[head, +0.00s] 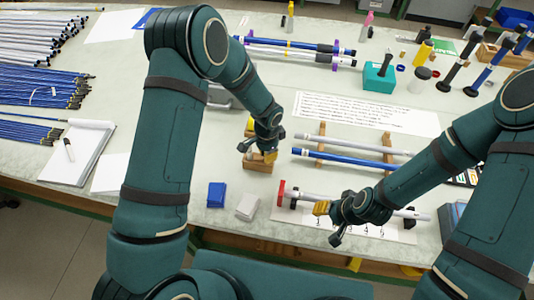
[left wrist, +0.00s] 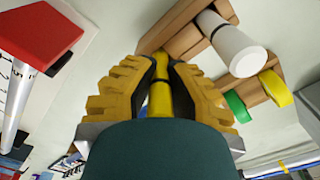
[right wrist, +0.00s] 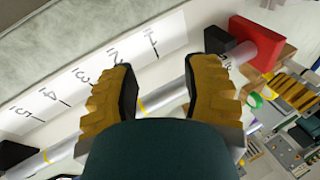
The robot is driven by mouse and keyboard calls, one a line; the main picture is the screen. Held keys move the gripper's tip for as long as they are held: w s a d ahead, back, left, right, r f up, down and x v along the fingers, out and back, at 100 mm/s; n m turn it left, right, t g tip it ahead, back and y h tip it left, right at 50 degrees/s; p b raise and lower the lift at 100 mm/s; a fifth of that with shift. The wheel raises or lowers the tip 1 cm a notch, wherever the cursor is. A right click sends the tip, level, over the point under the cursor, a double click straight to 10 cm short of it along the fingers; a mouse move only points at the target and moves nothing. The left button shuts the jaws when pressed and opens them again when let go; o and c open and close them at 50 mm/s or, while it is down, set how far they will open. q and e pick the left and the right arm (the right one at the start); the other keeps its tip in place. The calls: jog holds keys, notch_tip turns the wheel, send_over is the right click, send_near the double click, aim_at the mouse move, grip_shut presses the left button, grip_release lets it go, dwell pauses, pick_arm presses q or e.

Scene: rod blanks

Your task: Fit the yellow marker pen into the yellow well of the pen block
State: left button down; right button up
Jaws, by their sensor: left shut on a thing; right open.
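My left gripper (head: 268,154) is at the wooden pen block (head: 257,164) in the middle of the table. In the left wrist view it (left wrist: 162,85) is shut on the yellow marker pen (left wrist: 160,98). The pen's far end is close to the wooden block (left wrist: 182,30); I cannot tell whether it is in a well. A white cylinder (left wrist: 232,48), a green part (left wrist: 237,106) and a yellow part (left wrist: 275,88) show at the block. My right gripper (head: 320,209) is open; in its wrist view the fingers (right wrist: 170,85) stand either side of a grey rod (right wrist: 165,96).
A red end stop (head: 282,191) stands at the grey rod's left end, over a numbered sheet (head: 345,225). A blue rod (head: 345,158) lies on wooden rests right of the block. Blue (head: 216,194) and white (head: 247,206) small boxes lie in front of it.

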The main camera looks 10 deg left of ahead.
pick_arm(q)
jog(key=shift+w+f, duration=0.15)
jog(key=shift+f, duration=0.1)
pick_arm(e)
jog(key=shift+w, duration=0.1)
jog(key=shift+f, duration=0.1)
pick_arm(q)
jog(key=shift+f, duration=0.15)
pick_arm(e)
jog(key=shift+f, duration=0.15)
pick_arm(q)
jog(key=c, duration=1.1)
grip_release()
